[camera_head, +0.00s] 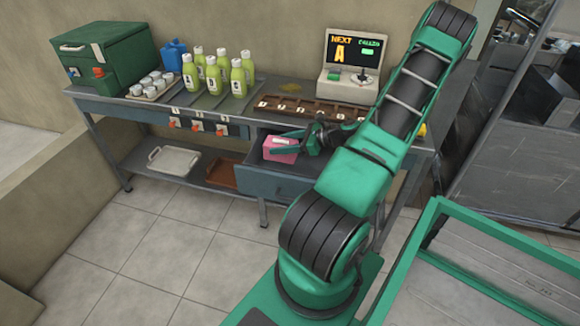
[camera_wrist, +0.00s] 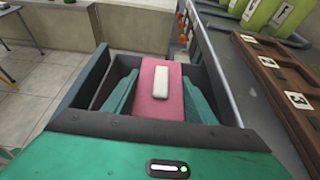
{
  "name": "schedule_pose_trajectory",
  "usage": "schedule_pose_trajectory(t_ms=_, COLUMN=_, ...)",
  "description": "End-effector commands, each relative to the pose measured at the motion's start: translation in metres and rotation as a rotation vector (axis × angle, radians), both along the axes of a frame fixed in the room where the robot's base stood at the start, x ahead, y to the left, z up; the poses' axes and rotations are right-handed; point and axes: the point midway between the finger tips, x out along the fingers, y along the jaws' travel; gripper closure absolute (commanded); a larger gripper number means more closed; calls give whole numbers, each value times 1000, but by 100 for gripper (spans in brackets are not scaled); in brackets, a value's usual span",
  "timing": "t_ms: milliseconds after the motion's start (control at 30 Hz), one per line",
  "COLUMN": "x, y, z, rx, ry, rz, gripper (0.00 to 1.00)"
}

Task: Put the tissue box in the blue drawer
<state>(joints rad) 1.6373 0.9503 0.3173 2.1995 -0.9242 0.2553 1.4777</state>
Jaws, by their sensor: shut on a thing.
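The pink tissue box (camera_head: 281,149) with a white tissue on top is at the open blue drawer (camera_head: 270,182) under the workbench. My gripper (camera_head: 298,146) reaches it from the right, with its fingers along the box. In the wrist view the tissue box (camera_wrist: 157,98) sits between the two green fingers (camera_wrist: 158,96) of my gripper, which is shut on it. The box is within the walls of the blue drawer (camera_wrist: 218,92). Whether it touches the drawer's floor cannot be told. The drawer's right part is hidden by my arm.
On the workbench (camera_head: 190,105) stand a green dispenser (camera_head: 105,55), several green bottles (camera_head: 212,72), a tray of small cups (camera_head: 152,85), a brown numbered rack (camera_head: 310,108) and a display (camera_head: 351,62). The lower shelf holds a white tray (camera_head: 172,162). The tiled floor in front is clear.

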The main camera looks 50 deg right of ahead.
Motion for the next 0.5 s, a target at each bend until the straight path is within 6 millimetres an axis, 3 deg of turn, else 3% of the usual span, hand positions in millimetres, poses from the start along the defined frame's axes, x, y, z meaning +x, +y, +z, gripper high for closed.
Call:
schedule_pose_trajectory(t_ms=133, x=2, y=2, z=-23, rx=3, ry=-2, rz=2, gripper=73)
schedule_pose_trajectory(t_ms=500, x=2, y=4, z=-53, rx=3, ry=-1, rz=6, gripper=73)
